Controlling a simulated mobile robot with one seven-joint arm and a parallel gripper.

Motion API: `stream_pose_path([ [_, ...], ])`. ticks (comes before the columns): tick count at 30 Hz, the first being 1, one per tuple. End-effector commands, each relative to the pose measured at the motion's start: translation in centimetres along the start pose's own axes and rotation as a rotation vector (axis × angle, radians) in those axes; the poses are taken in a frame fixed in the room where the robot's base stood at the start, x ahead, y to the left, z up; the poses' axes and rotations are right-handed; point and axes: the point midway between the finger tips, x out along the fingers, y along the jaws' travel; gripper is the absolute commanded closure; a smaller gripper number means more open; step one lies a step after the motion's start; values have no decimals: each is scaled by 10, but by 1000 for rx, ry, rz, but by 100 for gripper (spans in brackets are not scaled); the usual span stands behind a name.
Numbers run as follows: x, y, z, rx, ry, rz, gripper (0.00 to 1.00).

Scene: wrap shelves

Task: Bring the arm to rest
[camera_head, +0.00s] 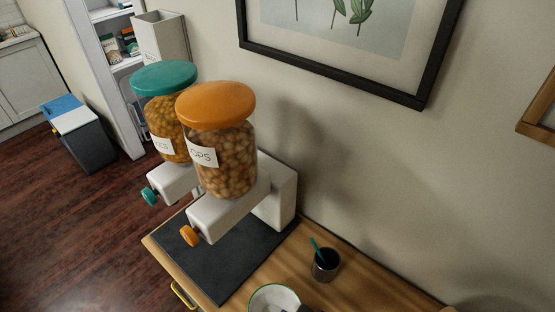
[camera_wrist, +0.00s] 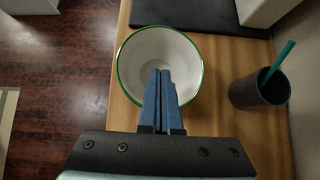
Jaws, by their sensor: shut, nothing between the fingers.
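My gripper (camera_wrist: 160,76) shows in the wrist view. Its two blue fingers are closed together with nothing between them. The fingertips are seen over a white bowl (camera_wrist: 128,62) with a green rim, which stands on the wooden counter. I cannot tell how high above the bowl they are. The inside of the bowl that shows looks empty. The bowl also shows at the bottom edge of the head view (camera_head: 272,297), with a small dark shape at its lower side.
A dark cup (camera_wrist: 262,88) with a teal stick stands right of the bowl. The wall is close on the right. Floor lies left of the counter.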

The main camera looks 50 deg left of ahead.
Motion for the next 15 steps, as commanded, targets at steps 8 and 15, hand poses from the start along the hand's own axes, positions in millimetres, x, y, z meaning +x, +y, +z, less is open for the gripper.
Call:
stream_pose_path([
  [8,-51,0,-1,1,0,-1,100],
  [15,-66,0,0,0,0,1,100],
])
